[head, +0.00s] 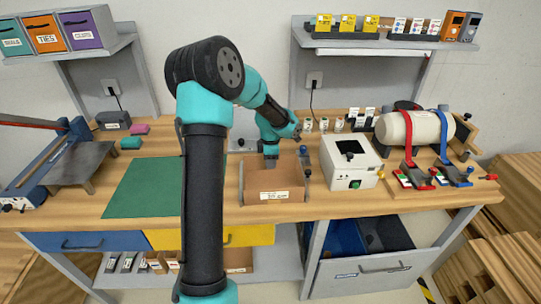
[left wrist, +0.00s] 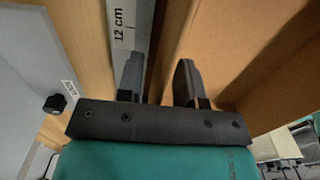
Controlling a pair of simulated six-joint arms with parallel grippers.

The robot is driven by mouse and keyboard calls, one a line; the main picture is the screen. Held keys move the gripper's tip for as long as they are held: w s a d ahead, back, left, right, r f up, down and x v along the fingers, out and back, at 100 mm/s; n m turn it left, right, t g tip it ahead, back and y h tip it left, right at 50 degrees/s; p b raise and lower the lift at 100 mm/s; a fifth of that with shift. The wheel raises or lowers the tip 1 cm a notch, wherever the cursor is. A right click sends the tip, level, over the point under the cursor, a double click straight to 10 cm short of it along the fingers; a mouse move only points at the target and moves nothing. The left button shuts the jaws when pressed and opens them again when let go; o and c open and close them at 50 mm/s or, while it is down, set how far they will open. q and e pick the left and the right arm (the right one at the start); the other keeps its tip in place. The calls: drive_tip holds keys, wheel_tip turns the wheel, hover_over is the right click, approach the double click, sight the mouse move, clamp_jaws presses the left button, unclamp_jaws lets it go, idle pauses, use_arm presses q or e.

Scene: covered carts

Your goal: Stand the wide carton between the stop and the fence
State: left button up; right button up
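A brown carton (head: 274,190) with a white label on its front stands at the middle of the bench. An upright grey piece (head: 305,170) stands along its right side; I cannot tell whether it is the stop or the fence. My left gripper (head: 270,160) points down at the carton's back part, its tips hidden in the head view. In the left wrist view my left gripper (left wrist: 158,80) has its two fingers apart, with no clear grip on anything. A brown cardboard wall (left wrist: 250,50) is right of them, and a grey strip marked 12 cm (left wrist: 121,25) is behind the left finger. My right gripper is out of view.
A white box machine (head: 350,162) stands right of the carton, with a cream tank (head: 413,131) with red and blue straps beyond. A green mat (head: 150,187) lies clear on the left. A grey stand (head: 80,163) is further left.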

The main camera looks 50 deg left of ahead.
use_arm(q)
wheel_tip(320, 180, up, 17)
drive_tip(key=shift+r, duration=0.2)
idle(0.5)
drive_tip(key=shift+d, duration=0.1)
